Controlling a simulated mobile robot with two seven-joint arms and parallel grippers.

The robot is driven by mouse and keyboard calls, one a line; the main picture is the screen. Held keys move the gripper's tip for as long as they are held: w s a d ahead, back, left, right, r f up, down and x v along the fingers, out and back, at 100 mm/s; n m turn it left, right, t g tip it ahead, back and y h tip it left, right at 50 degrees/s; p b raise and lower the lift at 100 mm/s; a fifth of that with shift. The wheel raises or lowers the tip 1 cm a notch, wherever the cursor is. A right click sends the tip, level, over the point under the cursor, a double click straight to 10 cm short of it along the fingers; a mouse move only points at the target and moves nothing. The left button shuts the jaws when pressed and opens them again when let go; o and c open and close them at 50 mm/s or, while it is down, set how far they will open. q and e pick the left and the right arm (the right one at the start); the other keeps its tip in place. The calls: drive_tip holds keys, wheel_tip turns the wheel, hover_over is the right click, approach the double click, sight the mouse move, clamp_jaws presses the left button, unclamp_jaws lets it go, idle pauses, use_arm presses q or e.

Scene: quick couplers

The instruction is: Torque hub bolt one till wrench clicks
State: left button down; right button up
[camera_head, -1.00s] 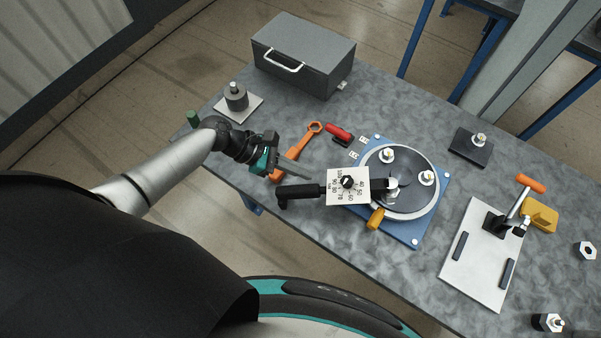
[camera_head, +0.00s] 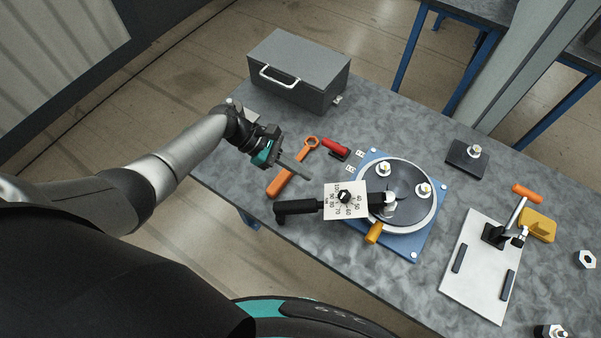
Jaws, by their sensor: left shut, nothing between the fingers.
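The hub (camera_head: 404,209) is a dark round disc with a light rim on a blue plate (camera_head: 424,240). Bolts show at its upper left (camera_head: 383,171) and right (camera_head: 424,189). The torque wrench has a black handle (camera_head: 296,207) and a white dial plate (camera_head: 345,200). Its head lies over the hub's lower-left bolt (camera_head: 389,200), which it partly hides. My left gripper (camera_head: 301,172) is shut and empty, above the table's near edge, up and left of the wrench handle. My right gripper is not in view.
A grey toolbox (camera_head: 299,72) stands at the back left. A red-handled tool (camera_head: 335,148) lies left of the hub. A yellow handle (camera_head: 374,232) sticks out below the hub. A white board with a toggle clamp (camera_head: 477,275) and a dark block (camera_head: 467,158) are at the right.

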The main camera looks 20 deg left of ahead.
use_arm(q)
drive_tip(key=shift+w, duration=0.2)
idle(0.4)
drive_tip(key=y, duration=0.3)
drive_tip(key=shift+t+p, duration=0.3)
drive_tip(key=shift+p, duration=0.05)
drive_tip(key=shift+a, duration=0.1)
idle(0.3)
